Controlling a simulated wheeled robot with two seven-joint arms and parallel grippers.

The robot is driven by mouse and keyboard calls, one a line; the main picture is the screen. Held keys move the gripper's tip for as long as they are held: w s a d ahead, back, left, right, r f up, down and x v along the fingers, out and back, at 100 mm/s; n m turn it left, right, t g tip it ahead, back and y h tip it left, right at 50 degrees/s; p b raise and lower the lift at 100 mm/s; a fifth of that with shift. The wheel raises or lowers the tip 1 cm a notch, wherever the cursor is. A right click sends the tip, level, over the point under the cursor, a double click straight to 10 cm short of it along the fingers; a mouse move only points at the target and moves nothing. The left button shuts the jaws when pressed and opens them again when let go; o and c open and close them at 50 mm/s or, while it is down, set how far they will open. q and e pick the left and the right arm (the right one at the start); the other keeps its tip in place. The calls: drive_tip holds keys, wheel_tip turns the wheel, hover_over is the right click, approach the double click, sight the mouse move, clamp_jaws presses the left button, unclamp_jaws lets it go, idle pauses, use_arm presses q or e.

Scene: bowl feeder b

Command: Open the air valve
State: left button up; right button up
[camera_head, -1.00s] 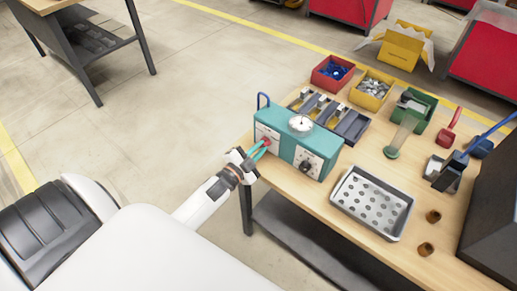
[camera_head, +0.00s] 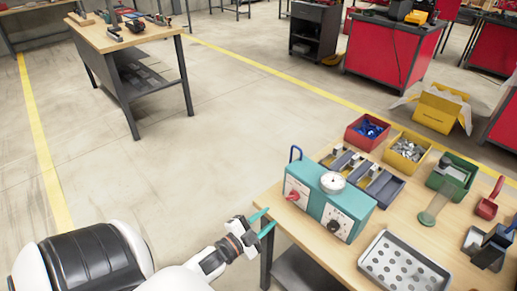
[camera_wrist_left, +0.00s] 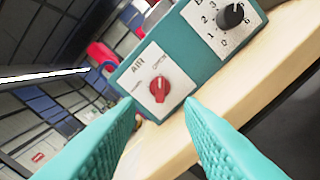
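The teal control box (camera_head: 322,208) stands at the left edge of the wooden bench. The air valve is a red knob (camera_head: 293,196) on its white front panel; in the left wrist view the red knob (camera_wrist_left: 159,90) sits under the word AIR. Small position labels beside it are too blurred to read surely. My left gripper (camera_head: 264,222) is open and empty, in front of the box and apart from the knob. In the left wrist view its teal fingers (camera_wrist_left: 161,116) are spread, with the knob beyond the gap. My right gripper is not in view.
A black dial (camera_head: 334,226) and a round gauge (camera_head: 333,182) are also on the box. A perforated metal tray (camera_head: 405,265) lies to the right. Red (camera_head: 367,132) and yellow (camera_head: 407,148) bins stand behind.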

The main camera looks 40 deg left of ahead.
use_arm(q)
drive_tip(key=shift+s+a, duration=0.1)
drive_tip(key=shift+s, duration=1.3)
drive_tip(key=s+d+f+n+g, duration=0.1)
drive_tip(key=s+f+n+g, duration=0.15)
drive_tip(key=f, duration=0.65)
drive_tip(key=s+d+f+n+g+y, duration=0.1)
drive_tip(key=s+f+g, duration=0.2)
drive_tip(key=f, duration=0.5)
drive_tip(key=s+d+f+n+g, duration=0.1)
drive_tip(key=s+f+n+g, duration=0.15)
drive_tip(key=f, duration=0.65)
drive_tip(key=s+d+f+g, duration=0.3)
drive_tip(key=s+f, duration=0.5)
drive_tip(key=s, duration=0.4)
drive_tip(key=s+d+f+n+g, duration=0.1)
drive_tip(key=s+d+f+g, duration=0.2)
drive_tip(key=s+f+g, duration=0.3)
drive_tip(key=s+f, duration=0.1)
drive_tip(key=s, duration=0.4)
drive_tip(key=shift+s+d+f+n, duration=0.25)
drive_tip(key=shift+s+f+n, duration=0.05)
drive_tip(key=shift+s+f, duration=0.05)
